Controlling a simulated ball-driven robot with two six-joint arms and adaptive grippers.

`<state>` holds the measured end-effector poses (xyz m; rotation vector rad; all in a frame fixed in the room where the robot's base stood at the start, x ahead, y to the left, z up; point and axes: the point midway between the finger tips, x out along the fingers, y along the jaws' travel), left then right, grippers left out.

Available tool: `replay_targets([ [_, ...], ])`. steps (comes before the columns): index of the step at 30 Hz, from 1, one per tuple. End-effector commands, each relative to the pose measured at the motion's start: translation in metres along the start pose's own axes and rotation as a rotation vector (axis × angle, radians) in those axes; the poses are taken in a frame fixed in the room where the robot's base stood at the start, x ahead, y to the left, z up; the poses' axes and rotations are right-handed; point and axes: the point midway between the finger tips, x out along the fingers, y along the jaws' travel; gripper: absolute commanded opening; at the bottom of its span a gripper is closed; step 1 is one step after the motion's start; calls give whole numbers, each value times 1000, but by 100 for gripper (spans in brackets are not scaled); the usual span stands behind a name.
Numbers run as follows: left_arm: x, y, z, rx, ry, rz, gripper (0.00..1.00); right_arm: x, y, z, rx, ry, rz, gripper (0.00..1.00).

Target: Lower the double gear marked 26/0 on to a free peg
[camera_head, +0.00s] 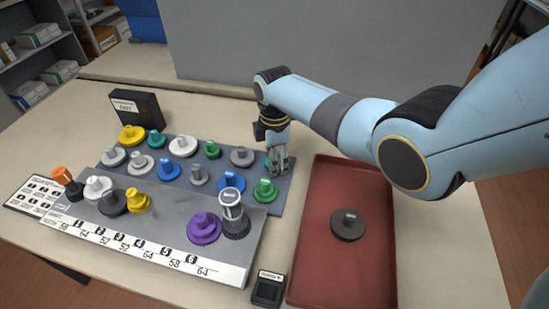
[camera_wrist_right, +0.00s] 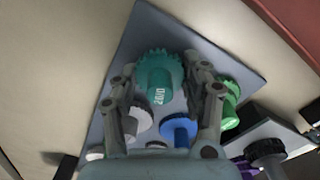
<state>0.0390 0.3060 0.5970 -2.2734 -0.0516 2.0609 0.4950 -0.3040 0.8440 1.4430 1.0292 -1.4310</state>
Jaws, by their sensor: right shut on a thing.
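The double gear marked 26/0 (camera_wrist_right: 158,90) is teal, with a toothed wheel and a narrower hub carrying the mark. In the right wrist view it sits between the fingers of my right gripper (camera_wrist_right: 164,100), which is shut on it. I cannot tell the gap between gear and board, and no bare peg is clear. My left gripper is out of view.
Several gears crowd the board, with a green one (camera_head: 265,190) and a blue one (camera_head: 231,181) near my right gripper. A red tray (camera_head: 312,259) on the right holds a dark gear (camera_head: 348,224). A black box (camera_head: 136,108) stands behind the board.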

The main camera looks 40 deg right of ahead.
Motion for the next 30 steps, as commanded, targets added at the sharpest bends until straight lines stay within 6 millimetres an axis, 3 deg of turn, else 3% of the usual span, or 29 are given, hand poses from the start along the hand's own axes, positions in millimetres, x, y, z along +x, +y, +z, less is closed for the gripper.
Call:
replay_targets([
  [1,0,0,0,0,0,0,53,0,0,0,0,0,0,21],
  [2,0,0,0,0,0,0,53,0,0,0,0,0,0,50],
  [7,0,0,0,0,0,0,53,0,0,0,0,0,0,73],
  [19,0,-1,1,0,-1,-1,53,-8,0,0,0,0,1,74],
  [23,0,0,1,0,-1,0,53,-29,1,0,0,1,5,74],
  [30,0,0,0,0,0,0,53,-84,1,0,-1,1,5,74],
])
